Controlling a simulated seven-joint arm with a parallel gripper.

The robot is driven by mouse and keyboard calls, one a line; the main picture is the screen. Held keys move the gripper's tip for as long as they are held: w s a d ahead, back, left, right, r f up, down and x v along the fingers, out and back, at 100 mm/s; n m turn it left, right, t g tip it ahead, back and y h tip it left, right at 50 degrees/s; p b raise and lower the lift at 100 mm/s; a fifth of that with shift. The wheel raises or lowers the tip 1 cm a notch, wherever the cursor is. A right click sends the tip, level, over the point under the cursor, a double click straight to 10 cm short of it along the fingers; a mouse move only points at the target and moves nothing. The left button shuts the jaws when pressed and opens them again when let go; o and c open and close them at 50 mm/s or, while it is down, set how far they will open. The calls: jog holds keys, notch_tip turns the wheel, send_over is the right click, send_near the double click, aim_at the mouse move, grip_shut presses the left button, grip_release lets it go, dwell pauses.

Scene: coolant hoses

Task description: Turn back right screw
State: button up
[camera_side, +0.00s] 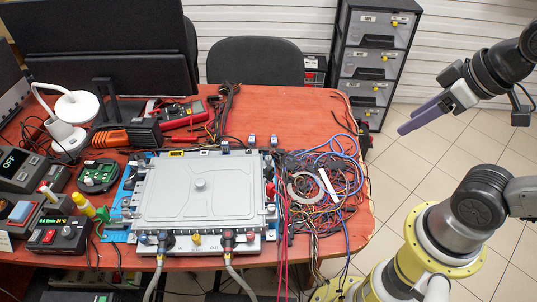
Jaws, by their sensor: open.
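A flat grey metal unit (170,190) lies on the red table, with a round knob (200,184) in its middle. Small fittings line its edges; the screw at its back right corner is too small to make out. Two grey coolant hoses (235,276) hang from dark connectors on its front edge. My gripper (403,128) is at the right, in the air beyond the table's right edge. Its purple fingers point down and left, and nothing shows between them. It is well apart from the unit.
A tangle of coloured cables (325,185) covers the table right of the unit. A red multimeter (183,112), a white lamp (75,107) and control boxes (57,236) stand behind and left. A drawer cabinet (372,60) stands behind. The space over the unit is clear.

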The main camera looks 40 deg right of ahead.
notch_tip(320, 180, up, 4)
jog(key=w+f+n, duration=0.1)
jog(key=w+n, duration=0.1)
jog(key=w, duration=0.1)
jog(key=n+g, duration=0.6)
jog(key=n, duration=0.4)
send_over(268, 157)
notch_tip(268, 157, down, 14)
notch_tip(268, 157, down, 14)
jog(key=shift+s+r, duration=0.1)
grip_shut()
